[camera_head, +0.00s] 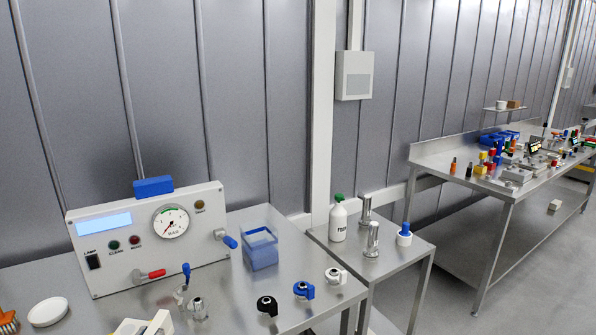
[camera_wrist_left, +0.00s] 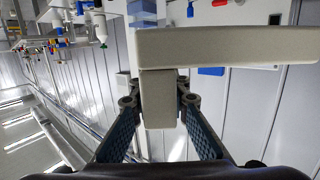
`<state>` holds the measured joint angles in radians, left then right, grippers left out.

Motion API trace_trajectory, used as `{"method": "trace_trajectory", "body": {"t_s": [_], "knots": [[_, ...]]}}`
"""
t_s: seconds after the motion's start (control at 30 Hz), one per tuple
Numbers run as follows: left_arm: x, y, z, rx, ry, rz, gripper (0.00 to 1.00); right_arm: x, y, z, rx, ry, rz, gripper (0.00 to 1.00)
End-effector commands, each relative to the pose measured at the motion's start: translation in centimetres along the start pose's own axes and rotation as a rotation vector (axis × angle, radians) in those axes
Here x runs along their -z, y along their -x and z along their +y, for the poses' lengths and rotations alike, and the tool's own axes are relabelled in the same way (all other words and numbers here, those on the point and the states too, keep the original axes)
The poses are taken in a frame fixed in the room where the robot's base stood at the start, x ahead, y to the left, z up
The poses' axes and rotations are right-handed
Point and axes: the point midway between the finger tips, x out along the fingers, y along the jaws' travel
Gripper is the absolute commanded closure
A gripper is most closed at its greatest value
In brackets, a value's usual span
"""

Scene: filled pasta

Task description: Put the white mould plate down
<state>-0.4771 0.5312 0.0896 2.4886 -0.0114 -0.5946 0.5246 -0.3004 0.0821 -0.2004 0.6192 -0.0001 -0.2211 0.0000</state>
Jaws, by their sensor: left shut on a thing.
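The white mould plate (camera_wrist_left: 230,48) fills much of the left wrist view. It looks like a cream bar with a block-like stem (camera_wrist_left: 157,100) at right angles to it. My left gripper (camera_wrist_left: 156,102) is shut on the stem, with one blue-padded finger on each side. In the head view, a cream piece (camera_head: 158,323) that looks like part of the plate shows at the bottom edge, above or on the near table; which of these I cannot tell. The left gripper is not clearly visible there. My right gripper is in neither view.
On the near steel table (camera_head: 215,309) stand a control box with a gauge (camera_head: 150,240), a blue container (camera_head: 261,249), a white round dish (camera_head: 48,311), and black (camera_head: 267,305), blue (camera_head: 304,290) and white (camera_head: 335,276) fittings. A side table (camera_head: 386,262) holds a bottle (camera_head: 338,222).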

Motion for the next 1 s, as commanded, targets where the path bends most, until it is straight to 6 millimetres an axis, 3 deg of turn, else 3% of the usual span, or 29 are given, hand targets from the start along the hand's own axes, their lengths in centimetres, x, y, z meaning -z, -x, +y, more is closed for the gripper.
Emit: {"method": "trace_trajectory", "body": {"t_s": [0.5,0.93,1.0], "knots": [[-1.7,3.6,5.3,-0.534,-0.083,-0.008,1.00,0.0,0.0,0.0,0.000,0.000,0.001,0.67],[-2.4,5.9,8.7,-0.866,-0.130,-0.001,1.00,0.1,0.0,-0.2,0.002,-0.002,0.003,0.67],[-1.7,6.1,8.6,-0.865,-0.126,0.005,1.00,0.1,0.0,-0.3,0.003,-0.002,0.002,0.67]]}}
